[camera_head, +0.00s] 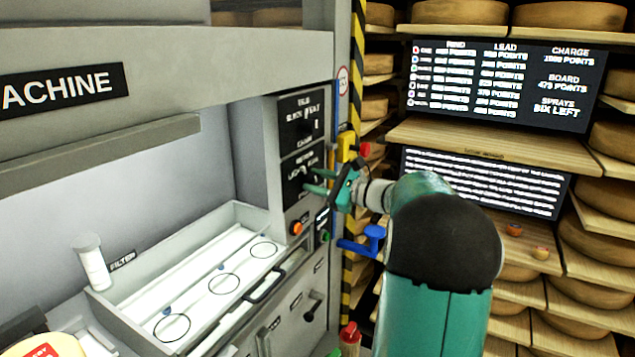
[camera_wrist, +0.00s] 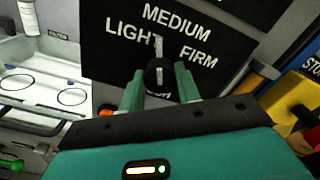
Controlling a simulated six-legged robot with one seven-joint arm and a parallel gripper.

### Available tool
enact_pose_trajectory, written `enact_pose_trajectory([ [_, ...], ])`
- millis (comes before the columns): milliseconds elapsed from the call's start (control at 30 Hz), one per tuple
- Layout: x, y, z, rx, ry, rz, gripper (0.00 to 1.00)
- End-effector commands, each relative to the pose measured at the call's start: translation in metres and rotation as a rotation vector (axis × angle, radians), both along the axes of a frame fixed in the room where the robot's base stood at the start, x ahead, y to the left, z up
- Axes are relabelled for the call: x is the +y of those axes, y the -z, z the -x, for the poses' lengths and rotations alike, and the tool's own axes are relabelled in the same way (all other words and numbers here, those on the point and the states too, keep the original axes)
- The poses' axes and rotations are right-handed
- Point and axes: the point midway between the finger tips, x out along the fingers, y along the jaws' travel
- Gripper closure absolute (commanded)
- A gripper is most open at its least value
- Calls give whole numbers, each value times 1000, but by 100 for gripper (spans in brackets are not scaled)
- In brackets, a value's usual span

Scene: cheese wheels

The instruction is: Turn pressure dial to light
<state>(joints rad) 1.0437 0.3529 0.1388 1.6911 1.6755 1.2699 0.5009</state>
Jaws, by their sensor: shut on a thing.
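The pressure dial is a black knob (camera_wrist: 158,74) on a black plate (camera_wrist: 105,50) lettered LIGHT, MEDIUM and FIRM in the wrist view. Its white pointer (camera_wrist: 158,47) points up in the picture, between the end of LIGHT and the word MEDIUM. My gripper (camera_wrist: 159,82) has its green fingers on both sides of the knob and is shut on it. In the head view my gripper (camera_head: 312,182) reaches the lower black plate (camera_head: 302,172) on the machine's front; the knob is hard to make out there.
Another black dial plate (camera_head: 301,122) sits just above. A tray with circles (camera_head: 200,335) stands at left. Cheese shelves and screens (camera_head: 503,85) fill the right side.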

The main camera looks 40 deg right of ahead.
Motion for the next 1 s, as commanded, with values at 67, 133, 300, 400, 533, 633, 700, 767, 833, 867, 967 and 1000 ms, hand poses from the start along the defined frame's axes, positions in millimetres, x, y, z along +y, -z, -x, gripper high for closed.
enact_pose_trajectory([
  [67, 0, 1, 0, -21, 1, 61, 90],
  [133, 0, 1, 0, -41, -1, 116, 90],
  [300, -1, 1, 0, -82, 1, 235, 90],
  [400, 0, 1, 0, -102, 1, 291, 90],
  [533, 0, 1, 0, -121, 0, 345, 90],
  [633, -1, 1, 0, -131, 0, 373, 90],
  [700, -1, 1, 0, -135, 1, 384, 90],
  [767, -1, 1, 0, -138, 1, 391, 90],
  [833, -1, 1, 0, -140, 1, 396, 90],
  [867, -1, 1, 0, -140, 1, 397, 90],
  [967, -1, 1, 0, -140, 1, 398, 90],
  [1000, -1, 1, 0, -140, 1, 398, 90],
])
